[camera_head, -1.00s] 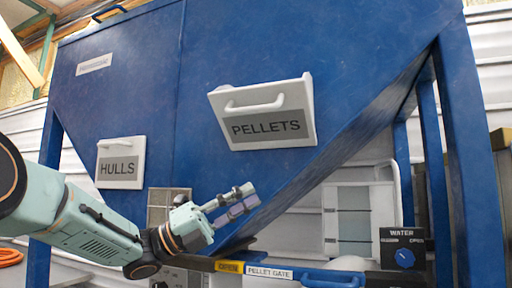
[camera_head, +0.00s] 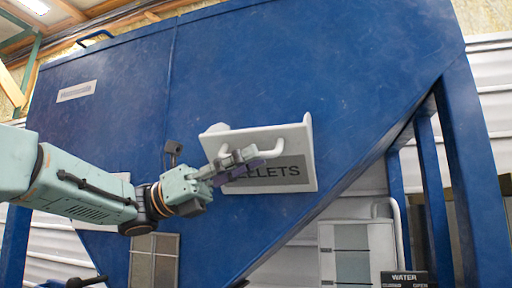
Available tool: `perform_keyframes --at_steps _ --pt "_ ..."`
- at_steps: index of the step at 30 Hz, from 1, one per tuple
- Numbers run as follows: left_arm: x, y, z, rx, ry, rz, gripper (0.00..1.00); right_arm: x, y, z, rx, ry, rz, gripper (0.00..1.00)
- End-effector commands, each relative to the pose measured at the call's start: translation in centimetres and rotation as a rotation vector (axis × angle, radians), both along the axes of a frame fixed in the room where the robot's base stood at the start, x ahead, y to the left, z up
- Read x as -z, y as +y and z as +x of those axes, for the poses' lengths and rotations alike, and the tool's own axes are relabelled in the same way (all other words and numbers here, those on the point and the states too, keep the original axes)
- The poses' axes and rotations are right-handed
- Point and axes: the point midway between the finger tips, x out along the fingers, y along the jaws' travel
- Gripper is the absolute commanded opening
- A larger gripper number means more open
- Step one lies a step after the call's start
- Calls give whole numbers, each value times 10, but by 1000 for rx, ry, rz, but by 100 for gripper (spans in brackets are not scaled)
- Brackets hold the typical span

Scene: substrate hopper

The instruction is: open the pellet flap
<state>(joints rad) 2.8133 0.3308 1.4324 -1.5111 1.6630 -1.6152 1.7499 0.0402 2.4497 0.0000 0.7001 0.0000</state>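The pellet flap (camera_head: 300,146) is a white panel with a dark grey PELLETS label on the sloping front of the blue hopper (camera_head: 330,65). Its upper edge stands a little out from the hopper face. My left gripper (camera_head: 258,156) reaches in from the left and lies across the flap's handle and the left part of the label. Its fingers overlap the handle, so I cannot tell whether they are closed around it or only in front of it. My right gripper is not in view.
The HULLS flap (camera_head: 124,178) is mostly hidden behind my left arm. A mesh panel (camera_head: 153,262) is below it. The WATER panel (camera_head: 404,279) is at the lower right, near blue support legs (camera_head: 430,185). The hopper face above the pellet flap is clear.

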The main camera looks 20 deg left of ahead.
Motion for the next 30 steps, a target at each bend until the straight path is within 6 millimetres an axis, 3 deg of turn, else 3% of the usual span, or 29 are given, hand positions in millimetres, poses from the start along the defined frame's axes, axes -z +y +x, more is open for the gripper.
perform_keyframes --at_steps 6,15,23,30 --pt "-9 -18 2 3 1 1 21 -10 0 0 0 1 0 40" --pt "-8 -19 3 3 1 -1 21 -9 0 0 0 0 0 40" --pt "-8 -18 3 3 1 -1 0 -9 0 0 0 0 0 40" --pt "-9 -18 3 3 0 -2 0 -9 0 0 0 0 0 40"
